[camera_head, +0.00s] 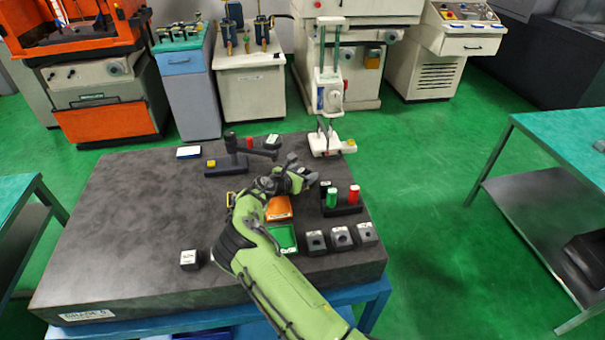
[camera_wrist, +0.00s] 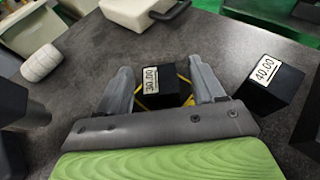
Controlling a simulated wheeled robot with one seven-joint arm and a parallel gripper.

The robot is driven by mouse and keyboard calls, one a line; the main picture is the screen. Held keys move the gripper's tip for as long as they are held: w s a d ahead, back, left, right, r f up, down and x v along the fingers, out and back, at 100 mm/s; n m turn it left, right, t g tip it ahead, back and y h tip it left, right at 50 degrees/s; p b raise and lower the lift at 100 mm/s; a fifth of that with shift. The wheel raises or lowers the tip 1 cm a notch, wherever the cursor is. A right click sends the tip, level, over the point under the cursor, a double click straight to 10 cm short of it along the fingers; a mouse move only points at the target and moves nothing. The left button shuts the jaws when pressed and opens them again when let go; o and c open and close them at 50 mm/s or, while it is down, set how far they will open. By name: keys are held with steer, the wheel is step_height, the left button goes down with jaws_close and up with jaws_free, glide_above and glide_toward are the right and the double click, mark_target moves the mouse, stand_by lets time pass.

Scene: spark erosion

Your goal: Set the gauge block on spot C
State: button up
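A black gauge block with a white label reading 30.00 (camera_wrist: 163,80) stands in the wrist view, with yellow marking lines showing on the table around it. A second black block labelled 40.00 (camera_wrist: 268,84) stands to its right, outside the fingers. My gripper (camera_wrist: 160,68) is open, one finger on each side of the 30.00 block, with visible gaps. In the head view my gripper (camera_head: 290,180) is over the right part of the dark plate; the block between its fingers cannot be made out there. No letter for spot C is readable.
The dark surface plate (camera_head: 135,215) is clear on its left, except for a small labelled block (camera_head: 188,259). An orange tray (camera_head: 278,208), a green tray (camera_head: 283,238), a rack with coloured cylinders (camera_head: 342,207), several dark blocks (camera_head: 341,237) and a gauge stand (camera_head: 228,162) surround my arm.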

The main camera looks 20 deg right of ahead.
steer(key=shift+r, duration=0.1)
steer(key=shift+a+r, duration=0.15)
steer(key=shift+r, duration=0.1)
steer(key=v, duration=1.1)
steer(key=shift+a+p, duration=0.1)
steer(key=shift+p, duration=0.3)
steer(key=shift+s+r, duration=0.1)
steer(key=shift+s, duration=0.15)
steer(key=s+d+r+m+g+y, duration=0.4)
steer(key=s+r+m+y, duration=0.3)
steer(key=s+m, duration=0.55)
steer(key=s+a+r+m+y, duration=0.1)
steer(key=s+r+m, duration=0.3)
steer(key=s, duration=0.5)
steer(key=s+a+r+m+t+y, duration=0.1)
steer(key=s+a+r+m, duration=0.3)
steer(key=s, duration=0.5)
steer(key=s+a+r+m+t+y, duration=0.1)
steer(key=s+a+r+m+y, duration=0.1)
steer(key=s, duration=0.7)
steer(key=shift+s+a+r+m, duration=0.25)
steer(key=shift+a+r+m, duration=0.25)
steer(key=shift+r+m, duration=0.55)
